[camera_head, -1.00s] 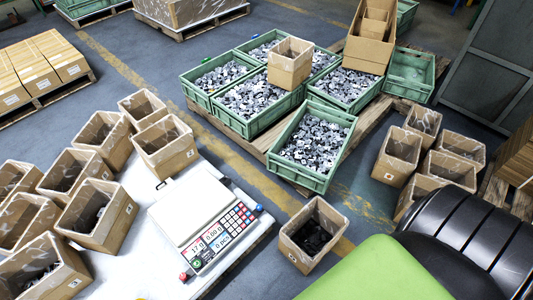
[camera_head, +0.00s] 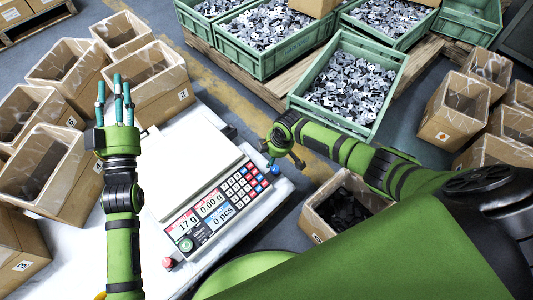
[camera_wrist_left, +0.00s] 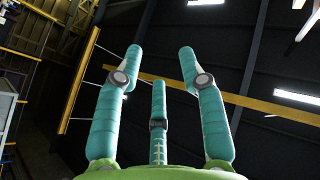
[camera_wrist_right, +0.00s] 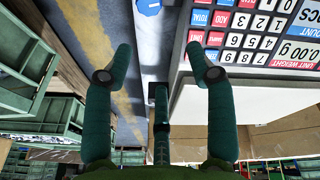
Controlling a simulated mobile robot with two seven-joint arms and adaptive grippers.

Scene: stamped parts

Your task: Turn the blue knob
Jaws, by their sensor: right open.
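The blue knob (camera_head: 276,170) sits at the right corner of the white counting scale (camera_head: 196,212), beside its keypad. It also shows at the top of the right wrist view (camera_wrist_right: 148,6), between and beyond the fingertips. My right gripper (camera_head: 280,157) is just above and behind the knob in the head view, partly hidden by its own wrist. Its fingers are spread and empty in the right wrist view (camera_wrist_right: 160,62). My left gripper (camera_head: 114,84) points up over the scale's left side, away from the knob. Its fingers stand apart with nothing between them in the left wrist view (camera_wrist_left: 159,65).
A red knob (camera_head: 168,263) is at the scale's front corner. Open cardboard boxes (camera_head: 150,80) crowd the left. A box with dark parts (camera_head: 318,222) stands right of the scale, under my right arm. Green crates of metal parts (camera_head: 380,112) lie behind.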

